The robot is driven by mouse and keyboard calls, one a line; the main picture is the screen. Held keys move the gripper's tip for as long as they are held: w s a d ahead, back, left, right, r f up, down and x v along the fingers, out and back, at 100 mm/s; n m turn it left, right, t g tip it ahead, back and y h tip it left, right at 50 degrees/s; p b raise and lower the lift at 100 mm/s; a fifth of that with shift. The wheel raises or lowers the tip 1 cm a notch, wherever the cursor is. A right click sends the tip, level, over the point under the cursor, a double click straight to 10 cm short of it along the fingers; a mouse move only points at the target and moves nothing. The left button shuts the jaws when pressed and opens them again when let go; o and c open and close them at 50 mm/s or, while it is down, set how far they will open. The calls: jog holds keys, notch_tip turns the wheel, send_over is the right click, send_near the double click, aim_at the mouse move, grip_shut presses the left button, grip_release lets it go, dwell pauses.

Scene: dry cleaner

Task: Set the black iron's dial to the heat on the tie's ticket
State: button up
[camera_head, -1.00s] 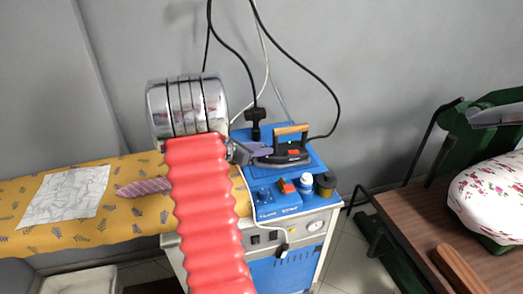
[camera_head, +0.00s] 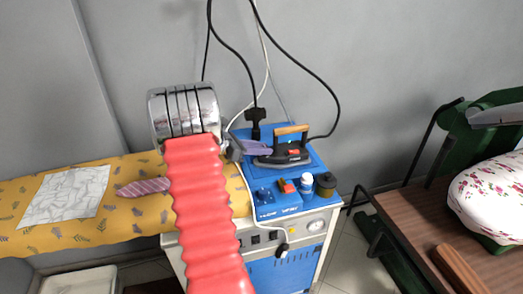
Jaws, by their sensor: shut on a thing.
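The black iron (camera_head: 287,153), with a tan handle and a red part, stands on the blue top of the ironing unit (camera_head: 316,171). My gripper (camera_head: 266,149) reaches it from the left, behind my red-sleeved arm. Its purplish fingers are at the iron's left end and shut on what seems to be the dial. The dial and its marks are hidden or too small to read. The purple striped tie (camera_head: 146,187) lies on the yellow patterned board cover (camera_head: 115,221), partly behind my arm. No ticket can be made out.
A blue-and-white bottle (camera_head: 306,184), a dark round container (camera_head: 325,184) and a red switch (camera_head: 287,186) are at the unit's front. Black cables hang above the iron. A patterned white sheet (camera_head: 66,194) lies left. A green press (camera_head: 490,130) stands right.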

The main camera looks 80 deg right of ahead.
dwell(0.3)
jog(key=o, duration=1.1)
jog(key=shift+c, duration=0.2)
jog(key=shift+w, duration=0.1)
jog(key=v, duration=1.3)
jog(key=shift+w+r, duration=0.15)
jog(key=shift+w, duration=0.15)
jog(key=shift+a, duration=0.1)
